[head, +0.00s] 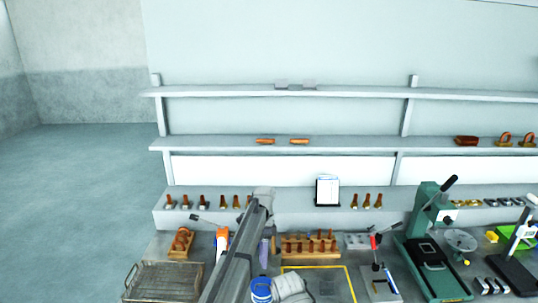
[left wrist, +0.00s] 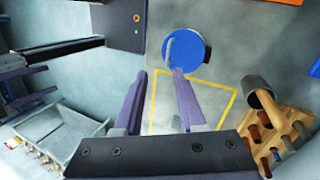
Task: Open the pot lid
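The blue round lid (left wrist: 187,48) with a pale curved handle shows in the left wrist view. In the head view, a blue and white pot (head: 261,289) stands at the bottom edge, partly covered by a pale grey part in front of it. My left gripper (left wrist: 159,74) has its two purple fingers spread, with nothing between them. Its right fingertip is close to the lid's lower edge; I cannot tell whether it touches. In the head view, a purple part of my left gripper (head: 266,249) shows beside my dark arm link. My right gripper is not identifiable.
A yellow square outline (head: 349,279) is marked on the table beside the pot. A wooden rack (head: 310,244) with brown handles stands behind it. A wire basket (head: 160,283) is at the left, and a green press (head: 427,240) at the right.

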